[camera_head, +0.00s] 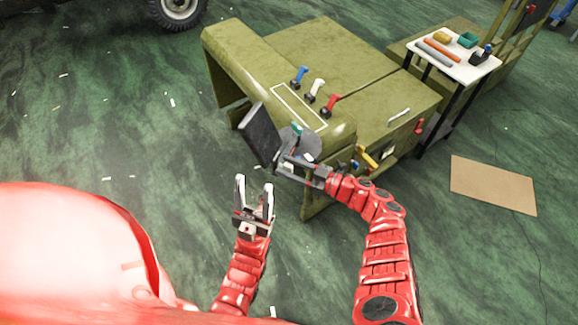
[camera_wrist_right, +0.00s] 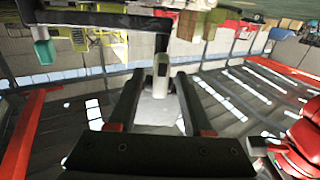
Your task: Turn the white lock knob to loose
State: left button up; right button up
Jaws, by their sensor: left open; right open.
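A small pale, whitish knob (camera_wrist_right: 162,68) stands on a dark mount in the right wrist view, in line with the gap between my right gripper's fingers. It appears to be the white lock knob. My right gripper (camera_wrist_right: 159,88) is open, with its fingertips close to the knob on both sides; I cannot tell whether they touch it. In the head view my right gripper (camera_head: 285,164) is at the front of the olive-green console (camera_head: 290,60), and the knob is hard to make out there. My left gripper (camera_head: 255,186) is open and empty, short of the console.
A dark tilted panel (camera_head: 260,135) and a teal handle (camera_head: 297,130) are close to my right gripper. Blue (camera_head: 300,74), white (camera_head: 316,87) and red (camera_head: 331,102) levers stand on top. A small table (camera_head: 455,65) and a cardboard sheet (camera_head: 493,185) are at right.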

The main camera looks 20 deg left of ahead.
grip_shut()
jog(key=shift+n+b, duration=0.35)
jog(key=shift+n, duration=0.15)
jog(key=n+b, duration=0.2)
jog(key=shift+s+f+n, duration=0.2)
jog(key=shift+n, duration=0.1)
jog(key=shift+s+f+n+b, duration=0.1)
jog(key=shift+f+n+b, duration=0.05)
jog(key=shift+n+b, duration=2.55)
jog(key=shift+s+f+n+b, duration=0.15)
jog(key=shift+n+b, duration=1.95)
jog(key=shift+b, duration=1.15)
jog(key=shift+s+f+n+b, duration=0.1)
jog(key=shift+f+n+b, duration=0.05)
jog(key=shift+n+b, duration=2.55)
jog(key=shift+b, duration=0.35)
jog(key=shift+r, duration=0.1)
